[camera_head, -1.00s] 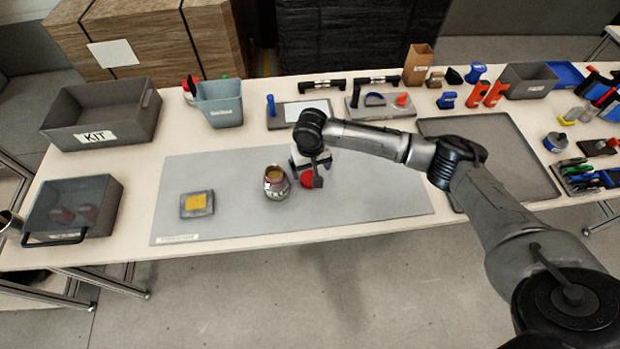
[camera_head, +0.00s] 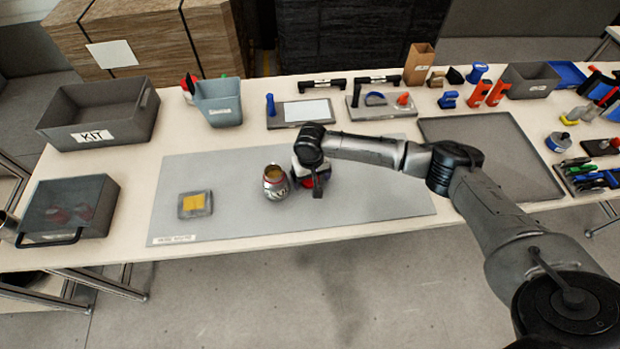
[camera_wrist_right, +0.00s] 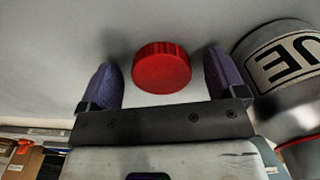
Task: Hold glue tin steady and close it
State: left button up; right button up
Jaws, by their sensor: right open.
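The open glue tin (camera_head: 276,183) stands upright on the grey mat, with a yellowish top opening. In the right wrist view the tin (camera_wrist_right: 288,62) is at the right edge, its label partly cut off. A red ribbed cap (camera_wrist_right: 161,68) lies on the mat beside the tin. In the head view the cap is mostly hidden under my right gripper (camera_head: 306,180). In the right wrist view my right gripper (camera_wrist_right: 162,82) is open, with its two purple-padded fingers on either side of the cap, apart from it. My left gripper is not in view.
A small grey tray with a yellow pad (camera_head: 194,204) lies left on the mat (camera_head: 230,222). A KIT bin (camera_head: 140,120), a clear-lidded box (camera_head: 95,208) and a blue-grey bin (camera_head: 219,104) stand at the left. Tools crowd the right side.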

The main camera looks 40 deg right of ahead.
aim_at(311, 180)
jog(key=c, duration=1.1)
jog(key=shift+r, duration=0.1)
jog(key=shift+r, duration=0.55)
jog(key=r+p, duration=0.1)
jog(key=r, duration=0.2)
jog(key=shift+s+r+p, duration=0.2)
jog(key=shift+p, duration=0.15)
jog(key=s+r+p, duration=0.1)
jog(key=s+r, duration=0.1)
jog(key=s, duration=0.1)
jog(key=s+a+r+p, duration=0.1)
jog(key=s+r, duration=0.1)
jog(key=s, duration=0.2)
jog(key=s+r+p, duration=0.1)
jog(key=s+r, duration=0.1)
jog(key=s, duration=0.2)
jog(key=shift+s+a+r, duration=0.1)
jog(key=shift+a+r, duration=0.1)
